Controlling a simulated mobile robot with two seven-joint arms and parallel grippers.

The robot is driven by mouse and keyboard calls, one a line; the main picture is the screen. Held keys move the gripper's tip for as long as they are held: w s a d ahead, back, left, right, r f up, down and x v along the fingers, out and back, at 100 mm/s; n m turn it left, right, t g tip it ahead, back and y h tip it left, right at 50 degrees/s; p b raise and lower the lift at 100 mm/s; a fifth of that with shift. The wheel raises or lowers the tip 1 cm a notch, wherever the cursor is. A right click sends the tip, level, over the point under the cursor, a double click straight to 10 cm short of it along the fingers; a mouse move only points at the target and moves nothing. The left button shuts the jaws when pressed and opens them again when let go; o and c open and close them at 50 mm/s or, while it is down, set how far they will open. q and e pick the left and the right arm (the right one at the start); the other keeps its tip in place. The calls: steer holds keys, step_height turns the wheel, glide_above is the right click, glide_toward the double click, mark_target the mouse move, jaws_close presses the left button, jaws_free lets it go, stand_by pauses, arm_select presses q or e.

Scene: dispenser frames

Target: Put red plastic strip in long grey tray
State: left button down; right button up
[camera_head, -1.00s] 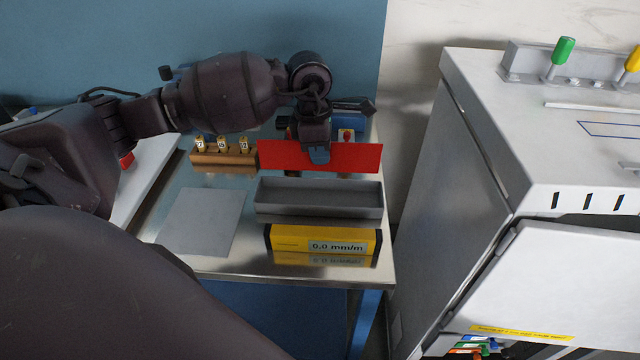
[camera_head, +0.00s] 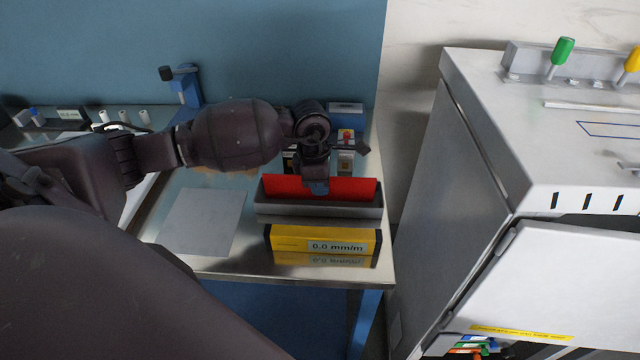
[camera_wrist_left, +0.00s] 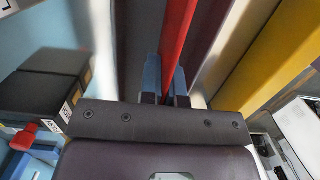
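The red plastic strip (camera_head: 350,188) stands upright on its long edge, with its lower part inside the long grey tray (camera_head: 318,209). The tray's front wall hides the strip's bottom edge, so I cannot tell whether it touches the tray floor. My left gripper (camera_head: 317,187) is shut on the middle of the strip from above. In the left wrist view the strip (camera_wrist_left: 178,40) runs between the two blue-grey fingertips (camera_wrist_left: 167,85), with the tray around it. My right gripper is not in view.
A yellow box with a "0.0 mm/m" label (camera_head: 290,240) stands in front of the tray. A flat grey plate (camera_head: 200,222) lies to the left. A small device with a red button (camera_head: 346,140) is behind the tray. A large grey cabinet (camera_head: 470,150) stands to the right.

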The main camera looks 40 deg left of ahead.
arm_select(q)
steer(key=shift+f, duration=0.2)
steer(key=c, duration=1.3)
jaws_free()
steer(key=shift+c, duration=0.2)
steer(key=shift+r, duration=0.15)
steer(key=shift+r, duration=0.3)
steer(key=r, duration=0.3)
steer(key=a+r, duration=0.1)
steer(key=r, duration=0.7)
steer(key=shift+s+a+r, duration=0.15)
steer(key=shift+s+r, duration=0.1)
steer(key=shift+s, duration=0.1)
steer(key=shift+s+f, duration=0.1)
